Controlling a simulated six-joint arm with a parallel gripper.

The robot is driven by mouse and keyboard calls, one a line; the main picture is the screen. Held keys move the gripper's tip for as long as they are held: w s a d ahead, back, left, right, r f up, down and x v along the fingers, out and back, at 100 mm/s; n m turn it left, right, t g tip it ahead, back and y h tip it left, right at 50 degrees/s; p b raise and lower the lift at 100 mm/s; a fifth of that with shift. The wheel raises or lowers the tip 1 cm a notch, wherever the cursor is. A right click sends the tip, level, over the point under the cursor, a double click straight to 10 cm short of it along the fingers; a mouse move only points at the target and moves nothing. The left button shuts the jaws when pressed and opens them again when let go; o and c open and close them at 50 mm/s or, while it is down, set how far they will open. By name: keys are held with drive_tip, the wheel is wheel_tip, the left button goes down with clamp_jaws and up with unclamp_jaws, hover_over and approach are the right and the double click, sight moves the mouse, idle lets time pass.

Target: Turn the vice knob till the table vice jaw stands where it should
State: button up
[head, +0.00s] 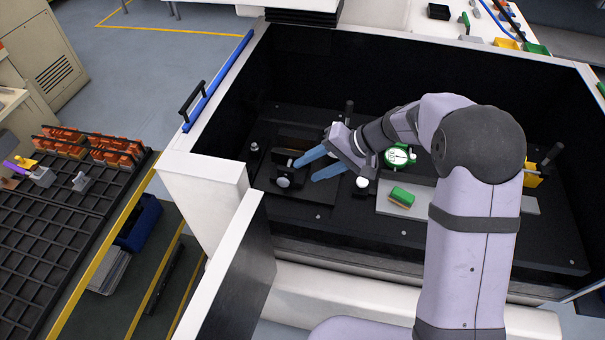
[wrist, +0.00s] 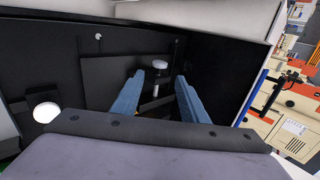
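The vice knob, a pale grey disc (head: 283,182), stands at the left inside the black work enclosure, at the front of the dark table vice (head: 296,143). In the wrist view the knob (wrist: 160,64) sits on a thin stem and appears between and just beyond my fingertips. My gripper (head: 306,171) has two blue fingers, spread apart with nothing between them. It reaches in from the right, close to the knob and seemingly apart from it. In the wrist view my gripper (wrist: 158,78) is also open. The jaw's exact position is hard to make out against the dark bed.
A white round knob (head: 362,182) stands right of my gripper. A green-and-white dial gauge (head: 399,156) and a green-and-orange brush-like block (head: 402,197) lie further right. The enclosure's white wall (head: 205,172) borders the left. A rack of orange parts (head: 115,150) stands outside.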

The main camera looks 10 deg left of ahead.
sight(287, 181)
drive_tip(key=shift+b+x, duration=1.1)
drive_tip(key=shift+x, duration=2.95)
drive_tip(key=shift+a+f+b, duration=0.25)
drive_tip(key=shift+b, duration=0.25)
drive_tip(key=c, duration=0.9)
drive_tip(key=shift+o, duration=0.2)
